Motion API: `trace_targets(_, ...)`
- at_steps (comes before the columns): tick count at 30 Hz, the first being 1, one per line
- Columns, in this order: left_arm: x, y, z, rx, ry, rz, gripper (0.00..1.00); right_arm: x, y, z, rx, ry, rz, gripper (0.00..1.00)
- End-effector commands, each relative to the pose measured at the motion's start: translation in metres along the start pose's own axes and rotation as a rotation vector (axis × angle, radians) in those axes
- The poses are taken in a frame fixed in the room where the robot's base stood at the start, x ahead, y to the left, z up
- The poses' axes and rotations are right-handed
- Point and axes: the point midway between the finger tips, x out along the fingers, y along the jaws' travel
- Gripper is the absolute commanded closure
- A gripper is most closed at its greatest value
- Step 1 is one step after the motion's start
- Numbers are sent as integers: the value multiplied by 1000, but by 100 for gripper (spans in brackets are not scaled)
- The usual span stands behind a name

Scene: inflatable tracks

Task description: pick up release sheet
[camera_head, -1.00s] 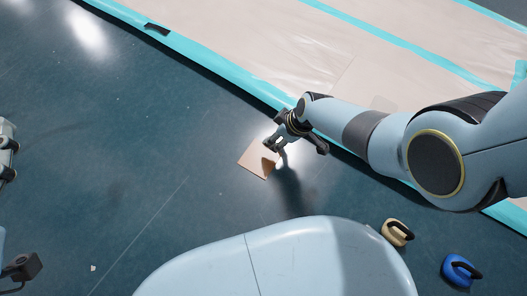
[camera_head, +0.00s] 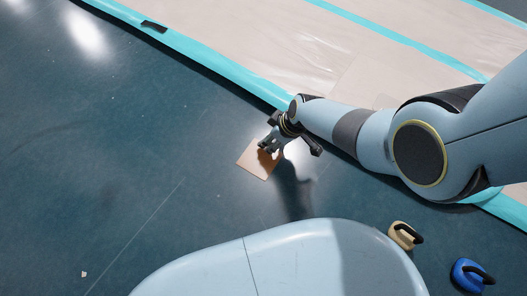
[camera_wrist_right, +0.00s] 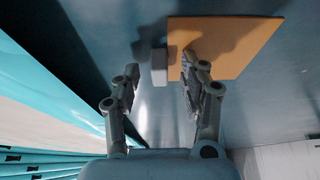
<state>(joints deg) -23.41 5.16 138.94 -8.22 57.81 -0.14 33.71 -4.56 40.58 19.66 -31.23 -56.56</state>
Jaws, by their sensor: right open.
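The release sheet, a flat tan square (camera_head: 257,166), lies on the dark floor. It also shows, more orange, at the top of the right wrist view (camera_wrist_right: 240,42). My right gripper (camera_head: 268,149) is above the sheet's upper right part and hides some of it. In the right wrist view the gripper (camera_wrist_right: 160,76) is open. Its right finger overlaps the sheet's lower left part, and its left finger is outside the sheet. A small pale block (camera_wrist_right: 159,67) shows between the fingers at the sheet's left edge. I cannot tell whether they touch. My left gripper is out of view.
A large pale inflatable track with turquoise edges (camera_head: 200,66) lies just behind the right gripper. A beige handled object (camera_head: 401,237) and a blue one (camera_head: 466,275) are on the floor at lower right. The floor to the left is mostly clear.

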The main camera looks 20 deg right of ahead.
Motion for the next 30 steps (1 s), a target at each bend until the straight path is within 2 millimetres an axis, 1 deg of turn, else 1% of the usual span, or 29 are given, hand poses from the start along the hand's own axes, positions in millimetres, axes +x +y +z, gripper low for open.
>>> trace_targets(7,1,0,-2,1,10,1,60,0,0,-1,0,1,1,57)
trace_targets(17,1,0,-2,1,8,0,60,0,0,0,0,1,1,100)
trace_targets(30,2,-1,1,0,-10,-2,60,-2,1,-2,0,1,1,100)
